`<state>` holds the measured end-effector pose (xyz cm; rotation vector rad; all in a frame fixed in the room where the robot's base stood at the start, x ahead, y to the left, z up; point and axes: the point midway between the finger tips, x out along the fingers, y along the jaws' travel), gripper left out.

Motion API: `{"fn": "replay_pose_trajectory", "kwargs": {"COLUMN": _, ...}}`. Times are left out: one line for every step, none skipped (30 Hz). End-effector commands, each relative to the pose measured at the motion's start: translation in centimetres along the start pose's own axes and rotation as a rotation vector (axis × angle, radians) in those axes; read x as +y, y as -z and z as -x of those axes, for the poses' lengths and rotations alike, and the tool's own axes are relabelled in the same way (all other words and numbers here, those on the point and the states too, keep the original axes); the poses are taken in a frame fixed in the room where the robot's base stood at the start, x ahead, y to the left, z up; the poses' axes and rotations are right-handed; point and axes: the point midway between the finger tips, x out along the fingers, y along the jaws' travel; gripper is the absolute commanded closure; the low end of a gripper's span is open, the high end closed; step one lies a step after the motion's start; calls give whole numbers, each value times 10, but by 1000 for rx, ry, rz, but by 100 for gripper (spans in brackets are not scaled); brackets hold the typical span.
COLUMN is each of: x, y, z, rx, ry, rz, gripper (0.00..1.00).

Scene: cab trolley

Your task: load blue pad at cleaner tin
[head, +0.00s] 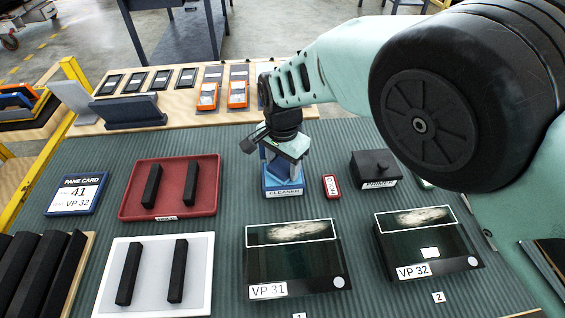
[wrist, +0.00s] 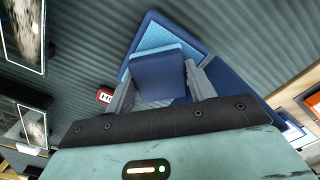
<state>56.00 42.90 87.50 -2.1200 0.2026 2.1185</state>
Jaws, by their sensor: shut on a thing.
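The cleaner tin (head: 283,192) is a blue box with a CLEANER label, on the ribbed grey-green mat in the middle of the head view. My gripper (head: 281,165) points down over it, shut on the blue pad. In the wrist view the dark blue pad (wrist: 160,78) sits between the two grey fingers of my gripper (wrist: 158,90). The light blue top of the cleaner tin (wrist: 158,38) shows behind the pad. The pad is over or at the tin's top; I cannot tell whether they touch. In the head view my gripper mostly hides the pad.
A small red block (head: 332,186) and the black primer box (head: 374,168) stand right of the tin. Dark panes VP 31 (head: 296,268) and VP 32 (head: 424,243) lie in front. A red tray (head: 138,207), a white tray (head: 152,270) and a pane card (head: 77,194) are left.

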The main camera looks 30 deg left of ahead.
Motion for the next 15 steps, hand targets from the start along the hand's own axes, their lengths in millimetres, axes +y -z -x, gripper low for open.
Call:
{"fn": "replay_pose_trajectory", "kwargs": {"x": 1, "y": 0, "z": -1, "rx": -1, "ry": -2, "rz": 0, "gripper": 64}}
{"fn": "replay_pose_trajectory", "kwargs": {"x": 1, "y": 0, "z": 1, "rx": -1, "ry": -2, "rz": 0, "gripper": 64}}
{"fn": "replay_pose_trajectory", "kwargs": {"x": 1, "y": 0, "z": 3, "rx": -1, "ry": -2, "rz": 0, "gripper": 64}}
{"fn": "replay_pose_trajectory", "kwargs": {"x": 1, "y": 0, "z": 5, "rx": -1, "ry": -2, "rz": 0, "gripper": 64}}
{"fn": "replay_pose_trajectory", "kwargs": {"x": 1, "y": 0, "z": 7, "rx": -1, "ry": -2, "rz": 0, "gripper": 64}}
{"fn": "replay_pose_trajectory", "kwargs": {"x": 1, "y": 0, "z": 10, "rx": -1, "ry": -2, "rz": 0, "gripper": 64}}
{"fn": "replay_pose_trajectory", "kwargs": {"x": 1, "y": 0, "z": 13, "rx": -1, "ry": -2, "rz": 0, "gripper": 64}}
{"fn": "replay_pose_trajectory", "kwargs": {"x": 1, "y": 0, "z": 15, "rx": -1, "ry": -2, "rz": 0, "gripper": 64}}
{"fn": "replay_pose_trajectory", "kwargs": {"x": 1, "y": 0, "z": 18, "rx": -1, "ry": -2, "rz": 0, "gripper": 64}}
{"fn": "replay_pose_trajectory", "kwargs": {"x": 1, "y": 0, "z": 21, "rx": -1, "ry": -2, "rz": 0, "gripper": 64}}
{"fn": "replay_pose_trajectory", "kwargs": {"x": 1, "y": 0, "z": 23, "rx": -1, "ry": -2, "rz": 0, "gripper": 64}}
{"fn": "replay_pose_trajectory", "kwargs": {"x": 1, "y": 0, "z": 26, "rx": -1, "ry": -2, "rz": 0, "gripper": 64}}
{"fn": "replay_pose_trajectory", "kwargs": {"x": 0, "y": 0, "z": 29, "rx": -1, "ry": -2, "rz": 0, "gripper": 64}}
{"fn": "replay_pose_trajectory", "kwargs": {"x": 0, "y": 0, "z": 31, "rx": -1, "ry": -2, "rz": 0, "gripper": 64}}
{"fn": "replay_pose_trajectory", "kwargs": {"x": 0, "y": 0, "z": 34, "rx": -1, "ry": -1, "rz": 0, "gripper": 64}}
